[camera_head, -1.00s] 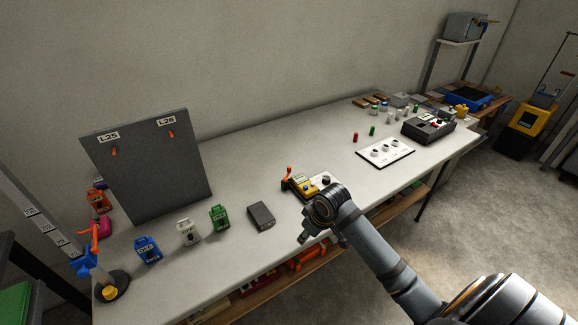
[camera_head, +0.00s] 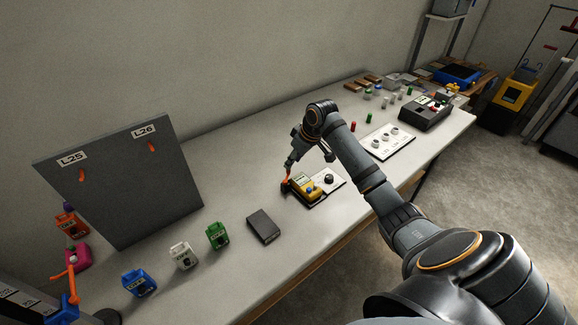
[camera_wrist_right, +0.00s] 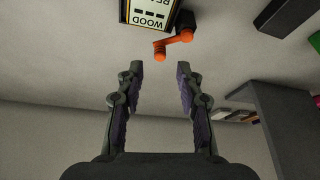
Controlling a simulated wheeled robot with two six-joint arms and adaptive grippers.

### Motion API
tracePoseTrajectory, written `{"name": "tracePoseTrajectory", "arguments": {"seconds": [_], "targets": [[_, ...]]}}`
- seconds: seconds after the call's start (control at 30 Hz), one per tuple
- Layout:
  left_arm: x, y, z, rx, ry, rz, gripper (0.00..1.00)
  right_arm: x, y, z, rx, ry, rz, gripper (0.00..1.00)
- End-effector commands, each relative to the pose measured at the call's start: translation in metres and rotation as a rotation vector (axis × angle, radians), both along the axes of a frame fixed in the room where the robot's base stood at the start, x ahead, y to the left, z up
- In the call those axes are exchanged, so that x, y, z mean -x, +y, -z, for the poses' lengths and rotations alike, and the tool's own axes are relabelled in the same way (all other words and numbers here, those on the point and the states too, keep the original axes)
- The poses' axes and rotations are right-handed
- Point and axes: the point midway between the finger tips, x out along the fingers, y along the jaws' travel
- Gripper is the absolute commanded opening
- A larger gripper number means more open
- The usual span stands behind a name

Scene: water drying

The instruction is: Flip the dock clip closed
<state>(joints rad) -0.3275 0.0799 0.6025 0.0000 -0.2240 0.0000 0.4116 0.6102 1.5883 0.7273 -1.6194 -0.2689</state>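The dock (camera_head: 328,191) is a pale plate on the table with a yellow meter (camera_head: 305,188) and a black knob on it. The orange clip (camera_head: 286,182) stands at the meter's left end. In the right wrist view the orange clip (camera_wrist_right: 174,42) shows as a bent lever beside the meter's "WOOD" label (camera_wrist_right: 152,18). My right gripper (camera_head: 291,167) points down close to the clip. In the wrist view its fingers (camera_wrist_right: 159,72) are apart with nothing between them, and the clip lies just beyond the tips. I cannot tell whether they touch. My left gripper is out of view.
A dark grey box (camera_head: 264,226) and green (camera_head: 217,236), white (camera_head: 183,255) and blue (camera_head: 139,282) meters stand left of the dock. A grey panel (camera_head: 125,185) leans behind them. A white board with knobs (camera_head: 387,142) lies to the right. Table behind the dock is clear.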

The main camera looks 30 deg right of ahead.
Motion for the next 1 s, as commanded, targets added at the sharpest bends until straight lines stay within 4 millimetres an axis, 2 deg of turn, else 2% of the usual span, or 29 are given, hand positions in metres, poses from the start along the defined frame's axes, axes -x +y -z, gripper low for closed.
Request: {"name": "tracePoseTrajectory", "arguments": {"seconds": [0.1,0.2,0.27,0.37,0.6,0.87,1.0], "targets": [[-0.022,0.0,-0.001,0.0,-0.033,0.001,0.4,-0.008,0.004,0.022,-0.003,0.002,0.001,0.37],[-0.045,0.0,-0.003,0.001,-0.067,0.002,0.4,-0.014,0.005,0.035,-0.001,0.0,0.001,0.37],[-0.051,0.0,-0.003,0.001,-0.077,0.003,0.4,-0.015,0.005,0.04,-0.001,0.001,0.001,0.37],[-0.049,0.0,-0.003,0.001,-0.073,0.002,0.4,-0.017,0.006,0.045,0.001,0.0,0.0,0.37],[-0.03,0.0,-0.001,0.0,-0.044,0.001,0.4,-0.018,0.005,0.045,0.002,-0.001,0.001,0.37],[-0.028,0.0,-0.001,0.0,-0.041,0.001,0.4,-0.018,0.006,0.045,0.001,0.0,0.0,0.01],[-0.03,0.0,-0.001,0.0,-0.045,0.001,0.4,-0.017,0.005,0.045,0.001,0.0,0.0,0.0]]}}
